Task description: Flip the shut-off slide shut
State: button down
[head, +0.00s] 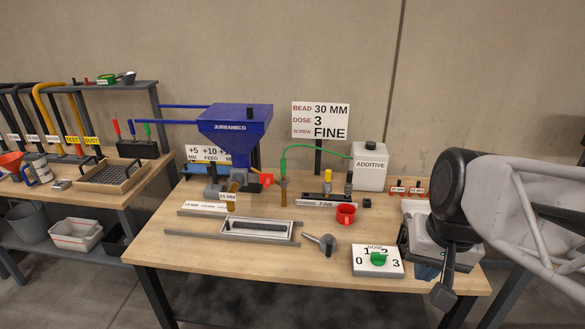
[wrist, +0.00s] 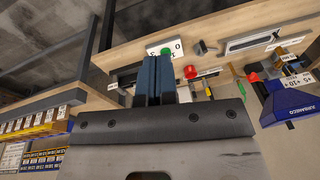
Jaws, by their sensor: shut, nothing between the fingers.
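The blue hopper (head: 235,128) stands at the back of the bench. A small orange-red part (head: 266,179) sits at its lower right by the outlet. It may be the shut-off slide, but it is too small to tell its position. The hopper also shows in the wrist view (wrist: 290,104), with a red part (wrist: 253,77) beside it. My gripper (head: 428,272) is at the right end of the bench, beside the dose box and well apart from the hopper. In the wrist view its blue fingers (wrist: 160,72) are together, with nothing between them.
The dose box (head: 377,262) with a green knob lies at the front right. The front left bench top is clear.

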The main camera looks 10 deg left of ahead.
jog(key=w+a+f+m+g+y, duration=0.1)
jog(key=w+a+m+y, duration=0.2)
jog(key=w, duration=0.8)
jog(key=w+a+f+m+g+y, duration=0.15)
jog(key=w+a, duration=0.35)
jog(key=w, duration=0.5)
jog(key=w+a+f+m+g+y, duration=0.1)
jog(key=w+a+m+y, duration=0.25)
jog(key=w, duration=0.75)
jog(key=w+a+f+m+y, duration=0.3)
jog(key=w+f, duration=0.6)
jog(key=w, duration=0.5)
jog(key=w+a+f+m+t+y, duration=0.1)
jog(key=w+a+f+m+y, duration=0.2)
jog(key=w+f, duration=0.7)
jog(key=w+a+m, duration=0.2)
jog(key=w+a, duration=0.1)
jog(key=shift+w+a+f+m+y, duration=0.2)
jog(key=shift+w+a+m+y, duration=0.1)
jog(key=shift+w+y, duration=0.1)
jog(key=shift+a+t, duration=0.1)
jog(key=shift+t, duration=0.15)
jog(key=a+f, duration=0.2)
jog(key=a, duration=1.1)
jog(key=shift+a+f, duration=0.3)
jog(key=shift+f, duration=0.05)
